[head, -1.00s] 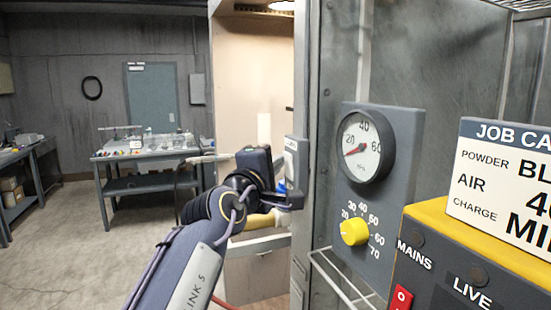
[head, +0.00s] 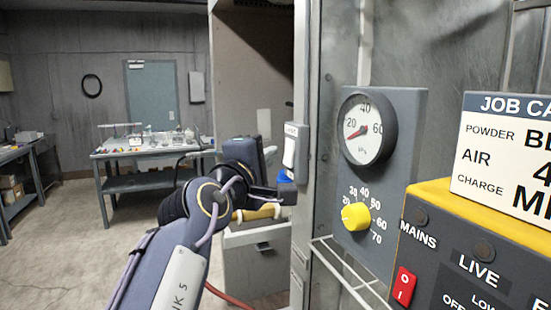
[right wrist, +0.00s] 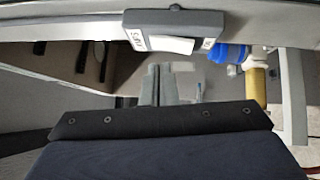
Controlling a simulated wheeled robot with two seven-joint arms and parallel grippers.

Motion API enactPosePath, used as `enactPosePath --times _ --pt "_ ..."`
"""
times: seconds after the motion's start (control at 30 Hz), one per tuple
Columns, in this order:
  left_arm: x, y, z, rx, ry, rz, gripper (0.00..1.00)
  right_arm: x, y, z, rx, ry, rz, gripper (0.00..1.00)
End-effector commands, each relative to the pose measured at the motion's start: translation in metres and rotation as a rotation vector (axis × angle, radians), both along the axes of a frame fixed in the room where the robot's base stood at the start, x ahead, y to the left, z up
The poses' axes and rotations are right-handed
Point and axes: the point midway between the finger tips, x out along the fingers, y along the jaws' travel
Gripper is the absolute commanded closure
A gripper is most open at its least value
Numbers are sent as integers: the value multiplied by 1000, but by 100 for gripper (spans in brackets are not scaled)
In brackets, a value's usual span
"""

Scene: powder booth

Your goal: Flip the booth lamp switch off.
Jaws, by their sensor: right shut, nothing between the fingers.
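The booth lamp switch (head: 289,152) is a white rocker in a grey housing on the booth's front edge post, left of the gauge panel. It also shows at the top of the right wrist view (right wrist: 172,44), its label partly readable. The booth interior (head: 252,60) is dim, with no lamp glow. My left gripper is not in view.
A gauge panel with a yellow knob (head: 355,216) and a control box with a red switch (head: 404,287) stand to the right. A blue and tan tool (right wrist: 238,57) is inside the booth. A workbench (head: 150,151) is behind; open floor lies left.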

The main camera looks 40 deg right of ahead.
Motion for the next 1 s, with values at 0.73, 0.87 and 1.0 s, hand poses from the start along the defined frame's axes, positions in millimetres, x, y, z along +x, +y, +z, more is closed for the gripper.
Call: enactPosePath --times 0.73,0.87,1.0 --pt "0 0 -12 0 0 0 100 -16 30 -3 0 0 0 100" --pt "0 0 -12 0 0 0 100 -16 30 -3 0 -1 0 100" --pt "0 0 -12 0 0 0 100 -16 31 -3 0 -1 0 100"
